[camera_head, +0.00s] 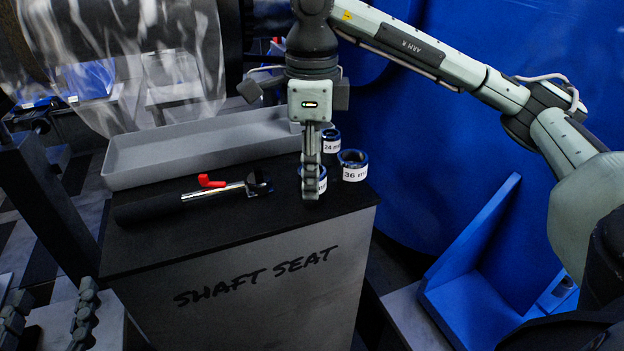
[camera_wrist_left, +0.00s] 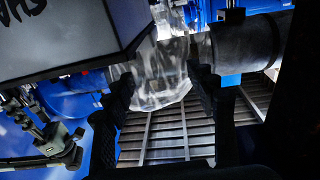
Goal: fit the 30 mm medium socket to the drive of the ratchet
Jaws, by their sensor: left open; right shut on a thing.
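The ratchet (camera_head: 230,190) lies on the black top of the grey stand, its black handle to the left, a red lever on it and its dark head to the right. My right gripper (camera_head: 311,190) points down and is shut on a blue-rimmed socket (camera_head: 322,182) at the stand's right part; its label is mostly hidden by the fingers. The 24 mm socket (camera_head: 331,147) and the 36 mm socket (camera_head: 353,172) stand behind and to the right of it. My left gripper (camera_head: 50,318) is open and empty at the lower left; its fingers also show in the left wrist view (camera_wrist_left: 160,105).
The stand (camera_head: 240,300) is marked SHAFT SEAT. A long grey tray (camera_head: 200,150) lies along its back edge. A blue bracket (camera_head: 475,260) stands to the right. The stand's top is clear in front of the ratchet.

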